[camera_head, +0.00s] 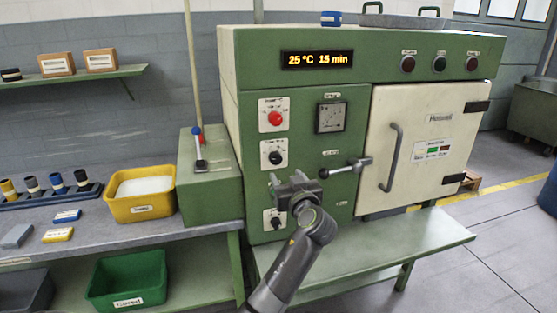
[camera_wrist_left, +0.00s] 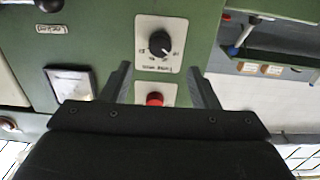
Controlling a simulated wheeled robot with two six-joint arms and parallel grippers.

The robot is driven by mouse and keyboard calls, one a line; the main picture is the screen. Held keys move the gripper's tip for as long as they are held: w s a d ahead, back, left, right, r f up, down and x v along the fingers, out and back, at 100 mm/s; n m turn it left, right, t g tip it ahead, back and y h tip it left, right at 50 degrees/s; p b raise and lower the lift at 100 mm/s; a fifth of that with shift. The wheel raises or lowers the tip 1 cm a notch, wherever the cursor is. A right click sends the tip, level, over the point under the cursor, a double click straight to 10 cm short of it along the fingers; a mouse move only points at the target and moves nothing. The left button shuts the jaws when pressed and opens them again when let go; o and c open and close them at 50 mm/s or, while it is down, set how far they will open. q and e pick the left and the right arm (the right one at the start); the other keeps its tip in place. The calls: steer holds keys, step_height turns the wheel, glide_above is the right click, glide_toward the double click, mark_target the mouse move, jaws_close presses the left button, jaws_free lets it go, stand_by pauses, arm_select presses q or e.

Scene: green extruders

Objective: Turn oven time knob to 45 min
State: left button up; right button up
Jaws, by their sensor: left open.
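The green oven's display (camera_head: 318,60) reads 25 °C 15 min. On its front panel are a red knob (camera_head: 275,118), a black knob (camera_head: 275,158) on a white plate below it, and a lower dark knob (camera_head: 276,222) beside my arm. The wrist view is upside down and shows the black knob (camera_wrist_left: 158,43) with numbers around it, and the red knob (camera_wrist_left: 155,99) partly hidden by my gripper. The plate's lettering is too small to read surely. My left gripper (camera_wrist_left: 163,82) is open and empty, in front of the panel, below the black knob in the head view (camera_head: 290,185).
A lever with a ball end (camera_head: 345,168) sticks out right of my gripper. The cream oven door (camera_head: 420,150) is shut. A gauge (camera_head: 331,116) is on the panel. A yellow bin (camera_head: 140,205) and a green bin (camera_head: 128,285) stand at the left.

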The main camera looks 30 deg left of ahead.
mark_target(277, 161)
arm_select(q)
steer(key=p+x, duration=0.1)
steer(key=x, duration=0.8)
steer(key=shift+p, duration=0.4)
steer(key=shift+d, duration=0.1)
steer(key=c, duration=1)
